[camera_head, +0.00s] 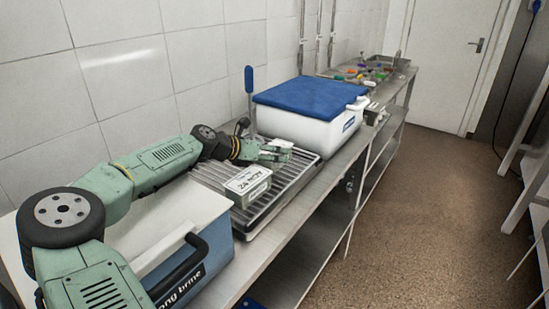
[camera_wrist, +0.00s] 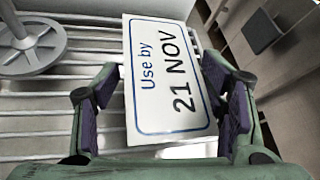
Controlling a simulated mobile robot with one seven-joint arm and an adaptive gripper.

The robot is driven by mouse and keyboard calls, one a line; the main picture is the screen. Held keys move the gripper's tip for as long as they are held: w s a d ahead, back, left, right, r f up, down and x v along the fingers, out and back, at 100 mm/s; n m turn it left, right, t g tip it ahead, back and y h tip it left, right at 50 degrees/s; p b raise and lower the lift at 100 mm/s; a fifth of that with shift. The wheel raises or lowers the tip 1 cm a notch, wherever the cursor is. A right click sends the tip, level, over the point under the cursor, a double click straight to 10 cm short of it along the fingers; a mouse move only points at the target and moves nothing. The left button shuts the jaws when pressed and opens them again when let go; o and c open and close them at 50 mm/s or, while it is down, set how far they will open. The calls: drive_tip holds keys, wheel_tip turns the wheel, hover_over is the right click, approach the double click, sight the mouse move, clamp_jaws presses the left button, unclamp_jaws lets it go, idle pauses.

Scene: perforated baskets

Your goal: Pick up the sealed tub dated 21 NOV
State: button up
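A tub with a white label reading "Use by 21 NOV" (camera_wrist: 165,75) lies between my fingers in the wrist view. In the head view, only a small pale part of a tub (camera_head: 282,144) shows by my gripper (camera_head: 268,152). My gripper (camera_wrist: 165,100) is open around the labelled tub, with a finger on each side. A gap shows at the left finger; I cannot tell whether the right one touches. Another tub (camera_head: 248,185) with a white label stands nearer on the rack; its date is too small to read surely.
The slatted metal rack (camera_head: 283,185) lies on a steel bench. A white box with a blue lid (camera_head: 312,97) stands behind it, and a blue-and-white box (camera_head: 215,245) in front. An upright blue-handled tool (camera_head: 249,80) stands near the wall. Its disc-shaped base (camera_wrist: 32,45) appears beside the tub.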

clamp_jaws()
idle(0.7)
